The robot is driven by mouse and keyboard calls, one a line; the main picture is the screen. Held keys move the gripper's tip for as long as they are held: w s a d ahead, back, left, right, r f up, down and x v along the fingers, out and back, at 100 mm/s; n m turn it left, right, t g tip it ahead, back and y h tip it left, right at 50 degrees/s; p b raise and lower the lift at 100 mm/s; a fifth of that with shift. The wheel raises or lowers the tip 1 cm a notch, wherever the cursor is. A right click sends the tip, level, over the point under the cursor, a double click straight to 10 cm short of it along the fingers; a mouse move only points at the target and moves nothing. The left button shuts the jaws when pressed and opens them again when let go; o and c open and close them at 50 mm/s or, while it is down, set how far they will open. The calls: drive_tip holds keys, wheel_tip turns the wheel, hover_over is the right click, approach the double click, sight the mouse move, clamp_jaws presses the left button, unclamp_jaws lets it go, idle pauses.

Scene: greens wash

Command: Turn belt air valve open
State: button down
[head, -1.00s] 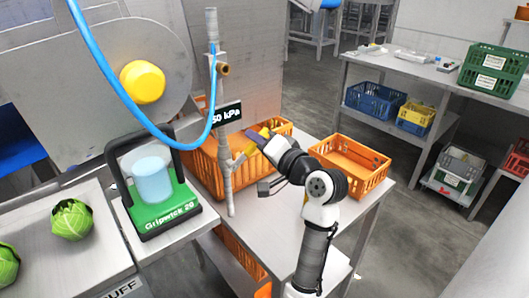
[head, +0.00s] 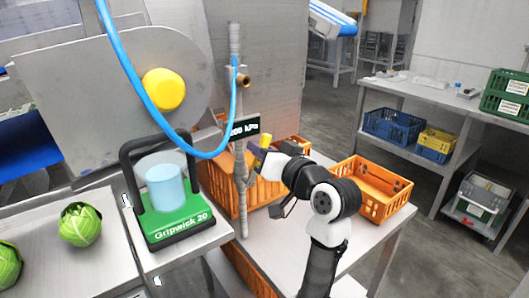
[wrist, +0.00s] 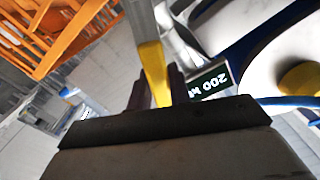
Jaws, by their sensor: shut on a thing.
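The belt air valve has a yellow lever (head: 262,150) on a branch of a grey upright pipe (head: 243,215). In the head view the lever stands steeply up, leaning a little right. My gripper (head: 268,150) reaches it from the right and is shut on it. In the wrist view the yellow lever (wrist: 152,68) runs down between my gripper's dark fingers (wrist: 157,92).
A blue hose (head: 128,75) loops to the pipe. An orange crate (head: 222,183) stands close behind the pipe and another orange crate (head: 382,206) at the right. A green-based Gripwick 20 unit (head: 180,225) stands left of the pipe, near cabbages (head: 80,224).

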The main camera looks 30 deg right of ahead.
idle(0.4)
drive_tip(key=c, duration=1.3)
unclamp_jaws()
drive_tip(key=shift+s, duration=0.1)
drive_tip(key=s, duration=0.4)
drive_tip(key=s+b, duration=0.1)
drive_tip(key=s, duration=0.4)
drive_tip(key=s+d+b, duration=0.1)
drive_tip(key=s, duration=0.3)
drive_tip(key=shift+s, duration=0.3)
